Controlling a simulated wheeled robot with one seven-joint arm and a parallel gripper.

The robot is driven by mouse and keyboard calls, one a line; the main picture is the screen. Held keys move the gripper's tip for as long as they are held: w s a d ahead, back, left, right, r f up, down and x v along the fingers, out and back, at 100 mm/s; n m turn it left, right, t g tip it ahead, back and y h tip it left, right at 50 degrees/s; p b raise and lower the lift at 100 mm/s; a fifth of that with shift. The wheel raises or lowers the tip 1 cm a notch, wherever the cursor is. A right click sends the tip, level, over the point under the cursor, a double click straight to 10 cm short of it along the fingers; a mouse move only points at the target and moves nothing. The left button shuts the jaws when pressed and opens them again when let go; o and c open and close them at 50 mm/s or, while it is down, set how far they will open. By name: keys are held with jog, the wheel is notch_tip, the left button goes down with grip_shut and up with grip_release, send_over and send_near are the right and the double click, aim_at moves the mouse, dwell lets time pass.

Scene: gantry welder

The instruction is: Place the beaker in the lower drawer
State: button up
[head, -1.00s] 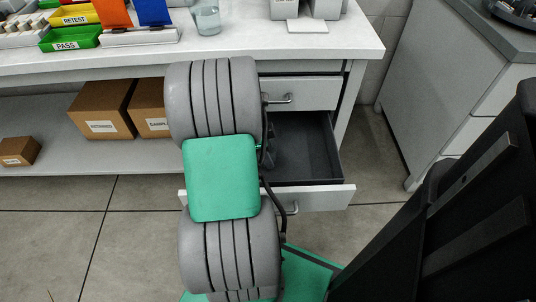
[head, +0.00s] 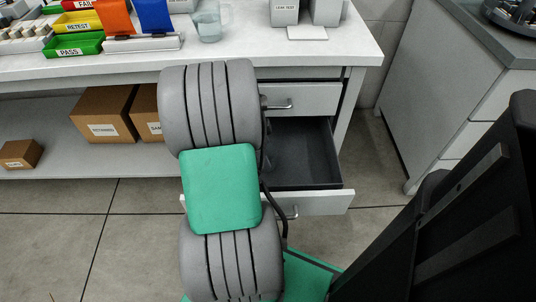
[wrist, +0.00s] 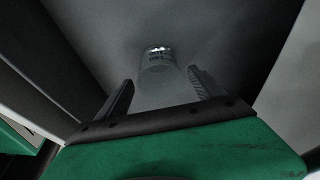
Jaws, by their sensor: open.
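A clear glass beaker (wrist: 158,62) with dark markings is in the wrist view, inside the dark interior of the drawer. It is between and just beyond the tips of my gripper (wrist: 160,80), whose fingers are open and apart on either side. Whether the beaker rests on the drawer floor I cannot tell for sure. In the head view the lower drawer (head: 308,155) is pulled open under the white bench. My arm covers its left part and hides the beaker there; my gripper is mostly hidden too.
The upper drawer (head: 300,97) is shut. A clear vessel of pale liquid (head: 208,24), coloured bins (head: 76,46) and grey boxes (head: 285,10) stand on the bench. Cardboard boxes (head: 104,113) sit on the shelf at left. A grey cabinet (head: 430,110) stands at right; floor shows between.

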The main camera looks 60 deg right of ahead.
jog(key=p+v, duration=0.1)
jog(key=v, duration=0.7)
jog(key=shift+w+p, duration=0.2)
jog(key=shift+p, duration=0.2)
jog(key=w+a+r+n+t, duration=0.2)
jog(key=w+a+r+n, duration=0.1)
jog(key=w+a+n, duration=0.65)
jog(key=w+a+r+n+t+y, duration=0.1)
jog(key=w+a+n+t, duration=0.1)
jog(key=a+n, duration=1.9)
jog(key=a+t, duration=0.1)
jog(key=a, duration=0.4)
jog(key=shift+a+r+y, duration=0.3)
jog(key=shift+w, duration=0.1)
jog(key=shift+c, duration=0.2)
